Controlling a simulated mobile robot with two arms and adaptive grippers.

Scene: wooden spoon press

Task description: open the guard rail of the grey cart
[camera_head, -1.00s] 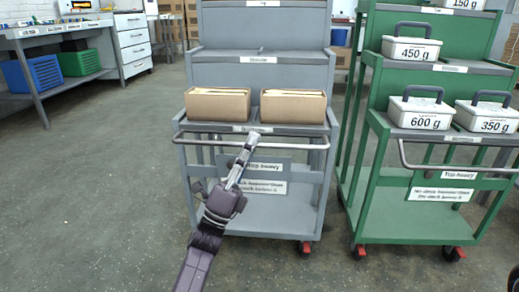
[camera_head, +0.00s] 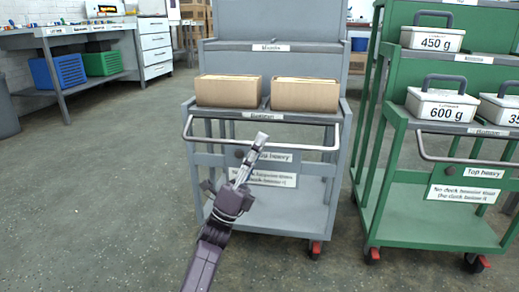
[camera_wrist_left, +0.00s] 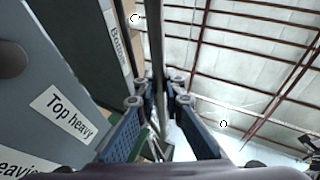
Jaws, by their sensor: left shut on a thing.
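The grey cart (camera_head: 331,190) stands in front of me with two open cardboard boxes on its middle shelf. Its guard rail (camera_head: 305,148) is a thin pale bar, in front of and below that shelf's front edge in the head view. My left gripper (camera_head: 261,139) reaches up to the middle of the rail and is shut on it. In the left wrist view the rail (camera_wrist_left: 157,50) runs as a dark bar between the fingertips (camera_wrist_left: 156,92). The fingers hide the exact contact. My right gripper is not in view.
A green cart (camera_head: 430,208) with white weight boxes (camera_head: 440,105) stands close on the right. A "Top heavy" sign (camera_head: 270,168) hangs below the grey cart's shelf. A workbench (camera_head: 65,40) with bins is at the back left. The floor at left is clear.

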